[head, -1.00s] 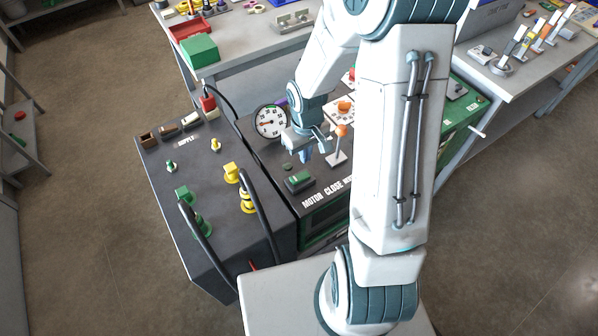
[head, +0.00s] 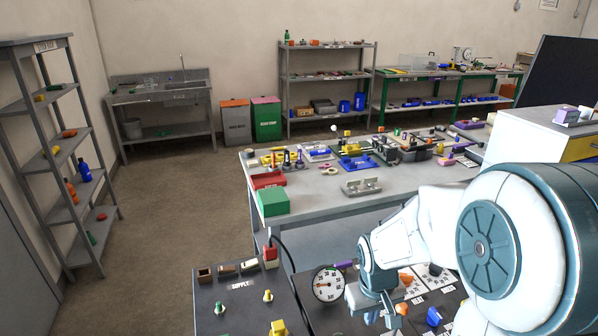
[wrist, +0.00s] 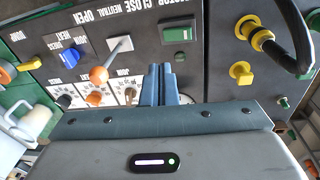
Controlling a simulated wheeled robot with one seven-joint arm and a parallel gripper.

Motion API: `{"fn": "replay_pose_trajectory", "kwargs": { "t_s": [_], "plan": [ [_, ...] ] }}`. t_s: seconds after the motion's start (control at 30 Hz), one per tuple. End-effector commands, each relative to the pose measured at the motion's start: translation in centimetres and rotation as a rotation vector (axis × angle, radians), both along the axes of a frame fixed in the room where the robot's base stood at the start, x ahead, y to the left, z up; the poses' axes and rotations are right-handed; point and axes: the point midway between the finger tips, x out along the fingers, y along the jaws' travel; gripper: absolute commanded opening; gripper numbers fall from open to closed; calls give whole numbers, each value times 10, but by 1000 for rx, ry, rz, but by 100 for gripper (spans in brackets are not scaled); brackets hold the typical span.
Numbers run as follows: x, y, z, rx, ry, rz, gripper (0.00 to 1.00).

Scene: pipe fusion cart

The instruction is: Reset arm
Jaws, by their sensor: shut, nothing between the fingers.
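My gripper shows in the wrist view (wrist: 160,85) with its two blue-grey fingers together and nothing between them. It is over the dark control panel (wrist: 130,20) of the cart. An orange-knobbed lever (wrist: 99,75) stands to the left of the fingers there, apart from them. A green rocker switch (wrist: 177,33) lies beyond the fingertips. In the head view my arm fills the lower right, and the gripper's fingertips (head: 385,318) are near the bottom edge above the panel. A round white gauge (head: 328,284) stands just left of my wrist.
The supply unit (head: 215,300) with yellow and green fittings adjoins the panel on the left. In the wrist view a black hose (wrist: 297,35) rises at the right. A workbench (head: 330,203) with a green box (head: 273,202) stands behind. Open floor lies left.

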Motion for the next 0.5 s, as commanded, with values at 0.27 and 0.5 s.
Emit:
{"fn": "replay_pose_trajectory", "kwargs": {
  "t_s": [0.27,0.5],
  "plan": [
    [-42,0,72,3,-111,-92,0],
    [-86,5,115,52,-195,-160,0]
  ]
}}
